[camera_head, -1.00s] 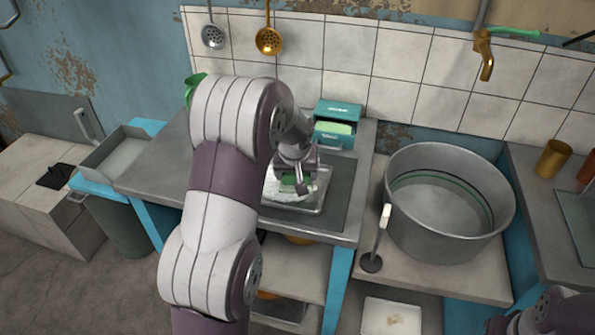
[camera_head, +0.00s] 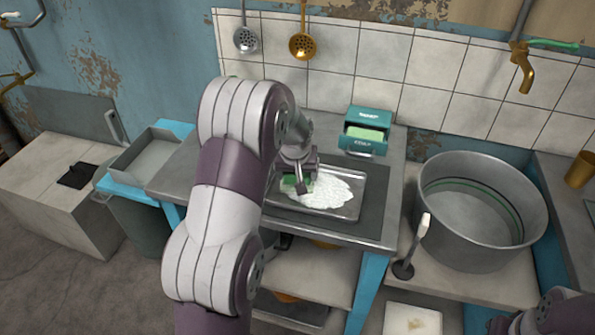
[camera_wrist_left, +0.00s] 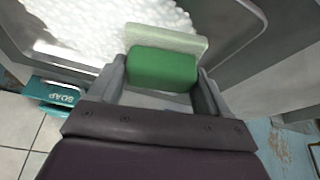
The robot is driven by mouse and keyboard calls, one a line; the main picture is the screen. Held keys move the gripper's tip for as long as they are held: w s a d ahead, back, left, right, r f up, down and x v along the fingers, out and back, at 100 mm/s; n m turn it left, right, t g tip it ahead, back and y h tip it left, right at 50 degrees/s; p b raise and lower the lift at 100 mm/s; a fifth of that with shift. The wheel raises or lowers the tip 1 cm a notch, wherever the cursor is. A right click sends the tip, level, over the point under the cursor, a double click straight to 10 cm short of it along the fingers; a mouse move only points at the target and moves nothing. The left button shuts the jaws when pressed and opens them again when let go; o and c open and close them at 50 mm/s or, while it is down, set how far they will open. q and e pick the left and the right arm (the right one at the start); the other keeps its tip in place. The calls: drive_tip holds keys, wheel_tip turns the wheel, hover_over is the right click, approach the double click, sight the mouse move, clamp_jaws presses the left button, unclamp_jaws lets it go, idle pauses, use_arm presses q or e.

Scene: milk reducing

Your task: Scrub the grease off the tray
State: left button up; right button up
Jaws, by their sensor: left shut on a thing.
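A shallow metal tray (camera_head: 352,206) lies on a dark mat on the counter. White foam (camera_head: 330,192) covers much of its floor. My left gripper (camera_head: 298,184) is shut on a green sponge (camera_head: 288,184) over the left part of the tray. In the left wrist view the green sponge (camera_wrist_left: 162,69) with its paler layer sits between the two fingers, close to the foam (camera_wrist_left: 95,28). Whether the sponge touches the tray floor is hard to tell. My right gripper is not in view; only part of my right arm shows at the lower right corner.
A teal soap box (camera_head: 368,131) stands behind the tray on the counter. A large round metal pot (camera_head: 480,205) stands at the right, with a white-handled plunger-like tool (camera_head: 410,250) beside it. An open metal bin (camera_head: 150,160) is at the left. Ladles hang on the tiled wall.

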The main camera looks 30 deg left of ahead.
use_arm(q)
drive_tip(key=shift+a+r+p, duration=0.25)
drive_tip(key=shift+r+p, duration=0.15)
drive_tip(key=shift+r, duration=0.15)
drive_tip(key=shift+a+r+p, duration=0.2)
drive_tip(key=shift+r+p, duration=0.15)
drive_tip(key=shift+r, duration=0.2)
drive_tip(key=shift+d+r+p, duration=0.35)
drive_tip(key=shift+r+p, duration=0.35)
drive_tip(key=shift+r, duration=0.2)
drive_tip(key=shift+r+p, duration=0.3)
drive_tip(key=shift+r, duration=0.05)
drive_tip(key=shift+a+r+p, duration=0.15)
drive_tip(key=shift+r+p, duration=0.5)
drive_tip(key=shift+r, duration=0.1)
drive_tip(key=shift+r+p, duration=0.9)
drive_tip(key=shift+r, duration=0.15)
